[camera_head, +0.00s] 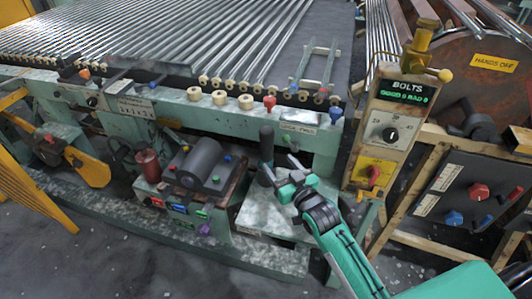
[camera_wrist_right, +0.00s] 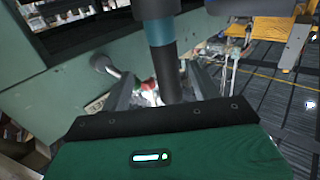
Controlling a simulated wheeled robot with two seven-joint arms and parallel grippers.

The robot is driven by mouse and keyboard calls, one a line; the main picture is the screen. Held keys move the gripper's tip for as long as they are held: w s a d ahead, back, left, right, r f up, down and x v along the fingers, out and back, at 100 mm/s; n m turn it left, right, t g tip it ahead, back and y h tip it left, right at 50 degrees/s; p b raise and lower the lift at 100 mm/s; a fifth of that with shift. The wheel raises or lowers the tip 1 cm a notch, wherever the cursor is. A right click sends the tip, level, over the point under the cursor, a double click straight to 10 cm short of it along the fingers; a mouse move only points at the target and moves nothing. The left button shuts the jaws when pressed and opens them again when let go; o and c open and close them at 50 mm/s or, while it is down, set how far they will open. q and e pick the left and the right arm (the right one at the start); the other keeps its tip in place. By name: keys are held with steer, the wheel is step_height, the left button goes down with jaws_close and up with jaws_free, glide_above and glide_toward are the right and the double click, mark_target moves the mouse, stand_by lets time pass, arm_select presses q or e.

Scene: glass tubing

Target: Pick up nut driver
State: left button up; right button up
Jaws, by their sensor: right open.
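A dark upright tool, which looks like the nut driver (camera_head: 266,143), stands over the pale green block at the front of the machine. In the right wrist view its thick grey top, a teal band and a dark lower shaft (camera_wrist_right: 168,72) show. My right gripper (camera_head: 282,170) is at the tool's lower part, just to its right in the head view. In the right wrist view the open fingers (camera_wrist_right: 166,92) stand on either side of the shaft, with gaps visible. The tool's lower end is hidden behind my gripper body. My left gripper is not in view.
A grey cylinder on a motor block (camera_head: 198,168) and a red-brown can (camera_head: 147,165) stand to the left. The BOLTS control post (camera_head: 390,130) rises close on the right. The machine's green front beam (camera_head: 170,105) runs behind. Open floor lies in front.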

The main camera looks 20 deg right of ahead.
mark_target(272, 156)
steer(key=w, duration=0.3)
steer(key=shift+w+a, duration=0.35)
steer(key=shift+a, duration=0.05)
steer(key=shift+w+a, duration=0.3)
steer(key=shift+w, duration=0.55)
steer(key=shift+w+a, duration=0.25)
steer(key=shift+w, duration=0.55)
steer(key=shift+w+a, duration=0.3)
steer(key=shift+w, duration=0.55)
jaws_close()
steer(key=shift+r, duration=0.25)
